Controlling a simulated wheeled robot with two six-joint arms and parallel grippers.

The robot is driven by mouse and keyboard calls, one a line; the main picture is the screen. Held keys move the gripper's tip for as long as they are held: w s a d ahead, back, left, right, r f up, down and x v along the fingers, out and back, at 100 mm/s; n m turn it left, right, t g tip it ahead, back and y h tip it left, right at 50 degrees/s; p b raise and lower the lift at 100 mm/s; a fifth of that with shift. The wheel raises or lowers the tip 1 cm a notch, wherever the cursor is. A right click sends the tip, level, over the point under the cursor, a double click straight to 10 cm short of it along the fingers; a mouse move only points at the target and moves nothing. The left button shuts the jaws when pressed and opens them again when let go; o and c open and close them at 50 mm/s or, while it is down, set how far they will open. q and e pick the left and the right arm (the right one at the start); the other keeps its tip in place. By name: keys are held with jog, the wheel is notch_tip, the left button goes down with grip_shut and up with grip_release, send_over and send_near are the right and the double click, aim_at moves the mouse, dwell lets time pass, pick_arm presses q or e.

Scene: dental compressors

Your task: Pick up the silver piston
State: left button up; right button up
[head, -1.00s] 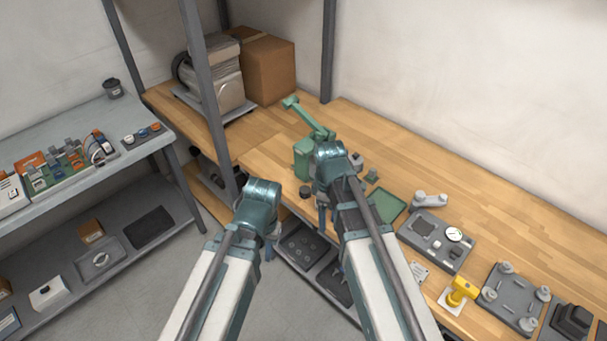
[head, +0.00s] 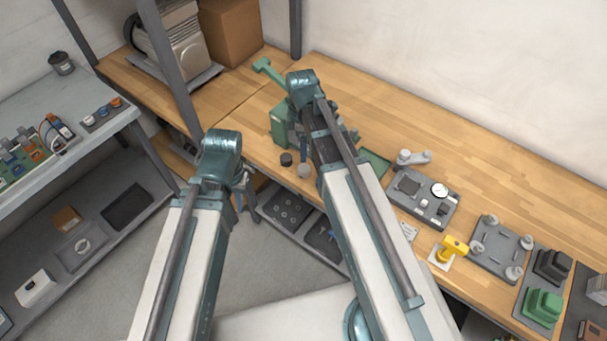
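A silver-grey piece with a round head and a short arm (head: 412,157), which looks like the silver piston, lies on the wooden bench just behind the gauge tray. A small light-grey round part (head: 304,171) also stands near the bench's front edge, beside a black one (head: 286,158). My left gripper (head: 246,203) hangs in front of the bench edge, fingers downward; it looks open and empty, well left of the piston. My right gripper (head: 304,152) is over the bench near the green vise, left of the piston; my arm hides most of its fingers.
The green vise (head: 279,124) stands behind my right gripper. A green tray (head: 375,163) lies partly behind my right arm. The gauge tray (head: 427,208), a yellow part (head: 453,246) and a grey fixture plate (head: 495,249) line the bench front. The back of the bench is clear.

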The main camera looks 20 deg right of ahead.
aim_at(303, 169)
jog(key=shift+d+f+b, duration=0.1)
jog(key=shift+f+b, duration=4.7)
jog(key=shift+f, duration=0.55)
jog(key=shift+r, duration=0.1)
grip_shut()
